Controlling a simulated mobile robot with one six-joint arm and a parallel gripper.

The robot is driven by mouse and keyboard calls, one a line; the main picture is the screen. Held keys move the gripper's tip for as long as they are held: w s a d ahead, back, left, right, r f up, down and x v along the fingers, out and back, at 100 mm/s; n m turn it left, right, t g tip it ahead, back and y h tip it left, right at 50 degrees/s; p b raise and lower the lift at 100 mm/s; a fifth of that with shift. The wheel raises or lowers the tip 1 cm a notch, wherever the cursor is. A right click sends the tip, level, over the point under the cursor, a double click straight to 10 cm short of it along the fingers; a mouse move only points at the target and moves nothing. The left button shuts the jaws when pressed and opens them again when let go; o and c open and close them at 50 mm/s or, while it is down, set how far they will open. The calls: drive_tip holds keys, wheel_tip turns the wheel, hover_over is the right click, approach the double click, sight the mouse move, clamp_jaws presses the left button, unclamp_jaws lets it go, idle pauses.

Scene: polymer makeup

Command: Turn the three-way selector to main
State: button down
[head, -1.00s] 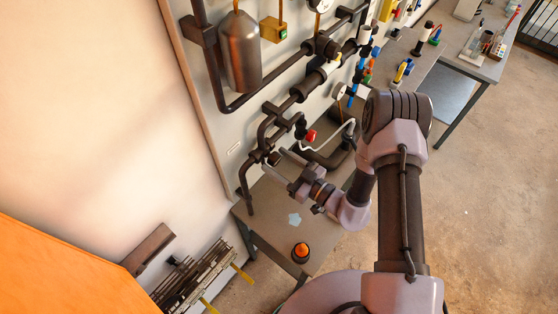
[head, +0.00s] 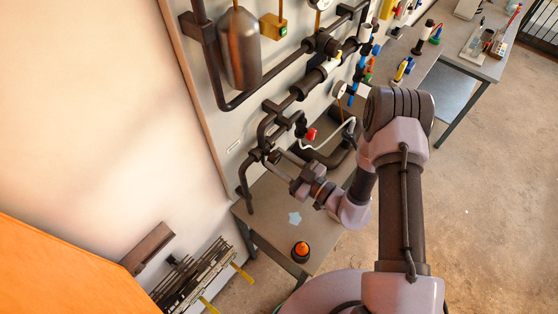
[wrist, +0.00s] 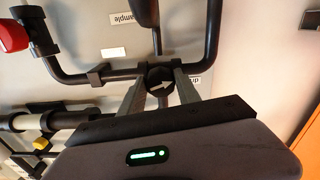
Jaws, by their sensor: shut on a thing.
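The three-way selector is a dark round knob with a pale arrow (wrist: 157,77), set where dark pipes meet on the wall panel. In the wrist view my gripper (wrist: 161,88) has one finger on each side of the knob and is shut on it. The arrow points to the right and slightly up in that view. In the head view my gripper (head: 276,160) is at the lower pipe junction, and its fingers largely hide the knob. An upside-down "sample" label (wrist: 125,18) shows above the knob. Another label (wrist: 201,80) is partly hidden beside the right finger.
A red valve handle (head: 311,134) is close by; it also shows in the wrist view (wrist: 12,36). Dark pipes surround the selector. A grey bench (head: 266,207) below carries a small dark pot with an orange top (head: 301,250). Bare floor lies to the right.

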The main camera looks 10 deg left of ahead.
drive_tip(key=n+b, duration=0.1)
drive_tip(key=n, duration=0.3)
drive_tip(key=shift+n, duration=0.3)
drive_tip(key=n+b, duration=0.2)
drive_tip(key=n, duration=0.2)
drive_tip(key=shift+w, duration=0.1)
drive_tip(key=n+b, duration=0.2)
drive_tip(key=n, duration=0.3)
drive_tip(key=n+b, duration=0.2)
drive_tip(key=n, duration=0.2)
drive_tip(key=shift+n, duration=0.3)
drive_tip(key=n+b, duration=0.2)
drive_tip(key=n, duration=0.1)
drive_tip(key=shift+n, duration=0.3)
drive_tip(key=n+b, duration=0.3)
drive_tip(key=shift+n, duration=0.3)
drive_tip(key=n+b, duration=0.4)
drive_tip(key=n, duration=0.1)
drive_tip(key=shift+r+n+b, duration=0.1)
drive_tip(key=shift+n+b, duration=0.75)
drive_tip(key=shift+n, duration=0.15)
